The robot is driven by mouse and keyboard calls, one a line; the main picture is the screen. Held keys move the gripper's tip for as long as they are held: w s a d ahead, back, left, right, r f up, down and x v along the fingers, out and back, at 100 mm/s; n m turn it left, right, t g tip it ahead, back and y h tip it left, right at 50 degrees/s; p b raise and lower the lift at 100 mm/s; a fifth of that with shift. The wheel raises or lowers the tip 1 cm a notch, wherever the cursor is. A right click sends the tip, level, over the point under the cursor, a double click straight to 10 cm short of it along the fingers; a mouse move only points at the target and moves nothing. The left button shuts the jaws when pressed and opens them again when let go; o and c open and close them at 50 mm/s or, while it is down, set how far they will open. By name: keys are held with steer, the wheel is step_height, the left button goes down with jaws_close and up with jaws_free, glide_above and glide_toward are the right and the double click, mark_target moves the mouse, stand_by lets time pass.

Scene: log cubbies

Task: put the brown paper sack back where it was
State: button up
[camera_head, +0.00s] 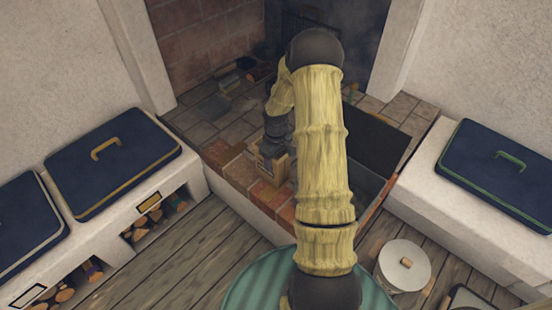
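My arm reaches up the middle of the view and bends down behind itself to the brick hearth (272,194). My gripper (272,168) points down just above or at the hearth's front bricks. A small tan, boxy shape is at its end; I cannot tell whether this is the fingers or something between them. I cannot make out a brown paper sack for certain. My arm hides part of the hearth behind it.
A dark open box (374,140) stands right of my arm. Blue-lidded benches (112,160) with log cubbies (155,218) line the left; another blue lid (498,170) is right. A white lidded pot (403,266) stands on the plank floor. Small items lie at the hearth's back.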

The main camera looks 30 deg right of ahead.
steer(key=o, duration=1.1)
steer(key=shift+f, duration=0.1)
step_height(320, 180, up, 12)
steer(key=p, duration=0.5)
steer(key=shift+r, duration=0.2)
steer(key=s+a+r+m+t, duration=0.1)
steer(key=s+a+r, duration=0.3)
steer(key=s+a, duration=0.1)
steer(key=s+a+r+m, duration=0.1)
steer(key=s+a+r, duration=0.3)
steer(key=s+a, duration=0.1)
steer(key=s+a+r+m+t, duration=0.1)
steer(key=s+a+r+m, duration=0.1)
steer(key=s+a+r, duration=0.2)
steer(key=shift+s+a+r+t, duration=0.2)
steer(key=shift+s+a, duration=0.3)
steer(key=shift+s, duration=0.35)
steer(key=shift+s+a+r+t, duration=0.1)
steer(key=shift+s+a+r, duration=0.1)
steer(key=shift+s+a, duration=0.45)
